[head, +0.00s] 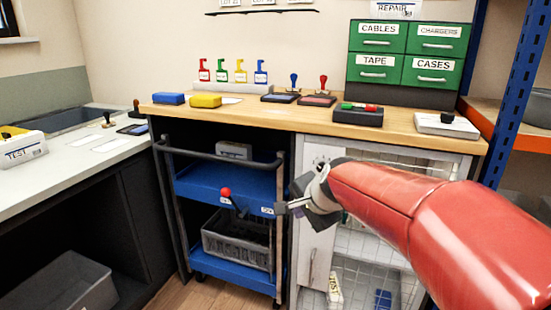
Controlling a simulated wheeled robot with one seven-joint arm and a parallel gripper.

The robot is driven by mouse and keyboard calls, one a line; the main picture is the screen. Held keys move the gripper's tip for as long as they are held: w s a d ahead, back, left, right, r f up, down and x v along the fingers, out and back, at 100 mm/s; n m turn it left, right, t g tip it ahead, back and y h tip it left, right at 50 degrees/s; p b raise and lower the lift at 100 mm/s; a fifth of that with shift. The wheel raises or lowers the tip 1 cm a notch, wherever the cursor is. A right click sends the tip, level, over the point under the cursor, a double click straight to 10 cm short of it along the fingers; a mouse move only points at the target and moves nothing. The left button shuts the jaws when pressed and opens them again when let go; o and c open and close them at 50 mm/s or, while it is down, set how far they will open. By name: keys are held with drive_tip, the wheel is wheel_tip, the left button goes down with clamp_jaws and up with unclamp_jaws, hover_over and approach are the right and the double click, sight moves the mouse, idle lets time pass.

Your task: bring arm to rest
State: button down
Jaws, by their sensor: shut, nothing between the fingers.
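My gripper (281,208) is at the end of my red arm, which reaches in from the lower right. It is in front of the blue cart and the cabinet under the wooden counter. Its fingers are shut with nothing between them. A lever with a red knob (226,192) shows to the left of the fingertips, at the cart's shelf with small white labels. I cannot tell how far the fingertips are from the cart.
A blue cart (205,184) with a grey crate (226,245) stands below the wooden counter (285,117). Stamps, pads and blocks lie on the counter, with green drawers (376,43) behind. A white counter (62,178) is left, a blue-posted shelf (512,95) right. Some floor shows below.

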drive_tip(key=s+d+f+n+h, duration=0.1)
drive_tip(key=s+d+n, duration=0.1)
drive_tip(key=s, duration=0.6)
drive_tip(key=s+d+f+n+g+h, duration=0.1)
drive_tip(key=s+d+f+n, duration=0.1)
drive_tip(key=s+n, duration=0.3)
drive_tip(key=s+d+f+n+g+h, duration=0.1)
drive_tip(key=s+d+f+n, duration=0.1)
drive_tip(key=s, duration=1.1)
drive_tip(key=shift+d+f+n, duration=0.2)
drive_tip(key=shift+d+n, duration=0.6)
drive_tip(key=shift+n, duration=0.1)
drive_tip(key=c, duration=2.1)
unclamp_jaws()
drive_tip(key=shift+w, duration=0.1)
